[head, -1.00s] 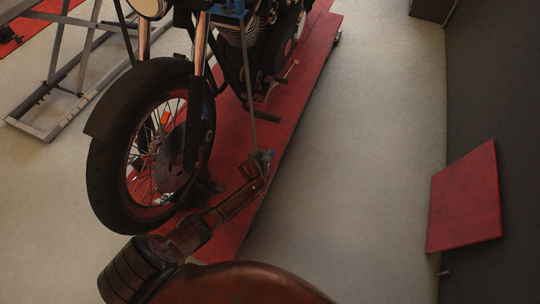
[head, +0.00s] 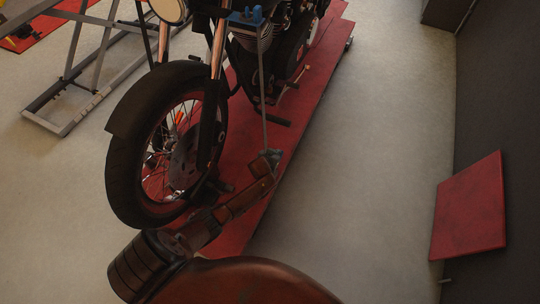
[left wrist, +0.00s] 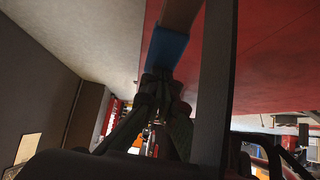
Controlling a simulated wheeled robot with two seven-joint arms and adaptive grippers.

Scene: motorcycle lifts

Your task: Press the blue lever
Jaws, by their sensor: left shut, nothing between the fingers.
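My left gripper (head: 271,157) reaches in from the bottom of the head view, beside the right edge of the red lift platform (head: 225,237). It is shut with nothing between its fingers. In the left wrist view, the gripper's dark fingertips (left wrist: 162,84) are together at the near end of the blue lever (left wrist: 167,48). The lever has a blue end on a tan bar. The fingers look touching or very close; contact cannot be told. In the head view the blue end is not clearly visible at the gripper. My right gripper is not in view.
A motorcycle (head: 153,146) stands on the red platform, its front wheel close to my left arm. A thin grey rod (head: 263,95) rises from near the gripper to a blue part (head: 246,17). A red panel (head: 469,207) leans at the right. Grey floor between is clear.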

